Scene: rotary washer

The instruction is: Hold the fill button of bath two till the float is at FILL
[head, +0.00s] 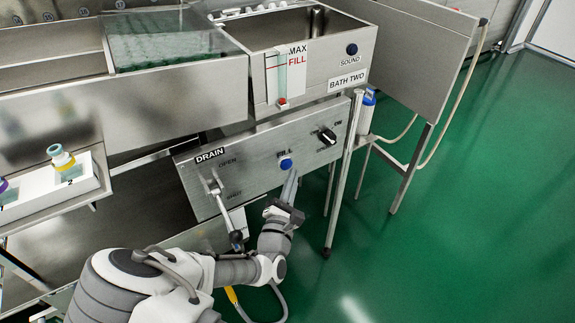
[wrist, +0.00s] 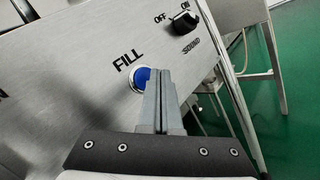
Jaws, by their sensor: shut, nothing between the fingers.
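The blue fill button (head: 286,164) sits under the word FILL on the steel panel below bath two (head: 345,62). In the wrist view the button (wrist: 141,78) is partly hidden behind my fingers. My gripper (head: 290,182) is shut and empty, its fingertips (wrist: 159,72) at the button's lower right edge. I cannot tell whether they touch it. The sight gauge (head: 283,75) on the bath front has a red float (head: 282,101) near its bottom, well below the red FILL line.
A drain lever (head: 222,205) is left of the button, and a black sound knob (head: 327,136) is to its right; the knob also shows in the wrist view (wrist: 185,21). A steel stand leg (head: 343,175) is right of the panel.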

